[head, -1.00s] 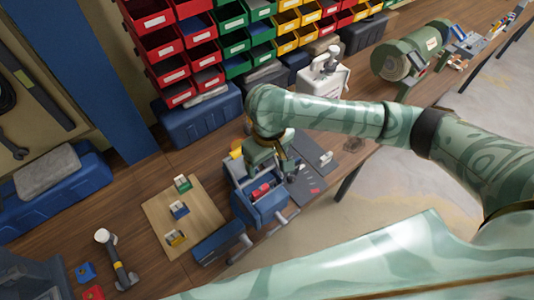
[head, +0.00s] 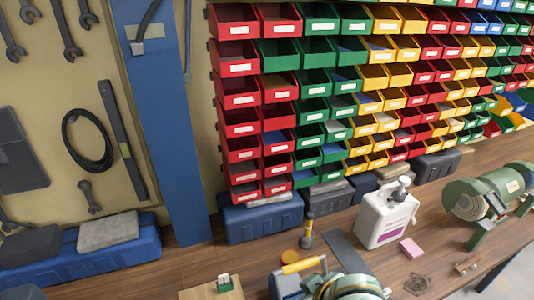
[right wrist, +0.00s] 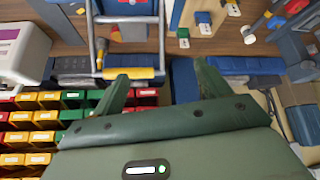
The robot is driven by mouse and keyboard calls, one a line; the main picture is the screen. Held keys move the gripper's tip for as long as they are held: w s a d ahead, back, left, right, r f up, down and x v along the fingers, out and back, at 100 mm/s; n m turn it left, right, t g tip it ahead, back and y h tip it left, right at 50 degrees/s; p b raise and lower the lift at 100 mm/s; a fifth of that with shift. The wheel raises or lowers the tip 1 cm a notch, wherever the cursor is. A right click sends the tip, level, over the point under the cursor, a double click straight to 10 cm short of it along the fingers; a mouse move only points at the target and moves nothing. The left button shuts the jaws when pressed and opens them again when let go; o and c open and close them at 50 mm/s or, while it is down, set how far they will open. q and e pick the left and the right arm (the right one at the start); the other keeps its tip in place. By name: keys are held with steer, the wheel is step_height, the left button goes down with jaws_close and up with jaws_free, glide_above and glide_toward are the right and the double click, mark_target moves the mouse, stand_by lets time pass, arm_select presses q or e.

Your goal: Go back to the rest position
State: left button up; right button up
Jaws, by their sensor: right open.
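My right gripper (right wrist: 160,80) shows in the right wrist view with its two green fingers spread apart and nothing held between them. Part of my right arm shows at the bottom edge of the head view; its fingertips cannot be made out there. A grey-blue tool carrier with a yellow-gripped handle (head: 300,266) stands beside that arm. The carrier's yellow grip (right wrist: 128,73) also shows beyond the fingers. A green socket box (head: 224,282) sits on a wooden board (head: 195,294). Green (right wrist: 183,36) and blue (right wrist: 203,20) socket boxes show in the wrist view. My left gripper is out of view.
A wall of red, green and yellow bins (head: 320,90) rises behind the bench. Blue cases (head: 255,220), a white jug (head: 385,218), a pink block (head: 411,248) and a green grinder (head: 485,195) stand along it. A blue post (head: 175,130) stands left of the bins.

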steer(key=s+d+t+h, duration=0.1)
steer(key=s+d+h, duration=0.35)
steer(key=d, duration=0.65)
steer(key=s+d+h, duration=0.4)
steer(key=s+d, duration=0.1)
steer(key=d, duration=0.6)
steer(key=s+a+f+g+y+b, duration=0.25)
steer(key=f+b, duration=0.35)
steer(key=f, duration=1.4)
steer(key=s+a+f+g+y+b, duration=0.1)
steer(key=s+a+f+b, duration=0.35)
steer(key=f, duration=1.55)
steer(key=s+d+f+m+g+y+b, duration=0.1)
steer(key=s+d+f+m+g+b, duration=0.1)
steer(key=s+f+b, duration=0.7)
steer(key=s+f+m, duration=0.1)
steer(key=s+f, duration=0.3)
steer(key=f, duration=0.2)
steer(key=s+f, duration=0.4)
steer(key=f, duration=0.3)
steer(key=shift+d+m+b, duration=0.2)
steer(key=shift+m+b, duration=0.1)
steer(key=shift+m, duration=0.1)
steer(key=shift+s+f+g, duration=0.1)
steer(key=shift+g, duration=0.15)
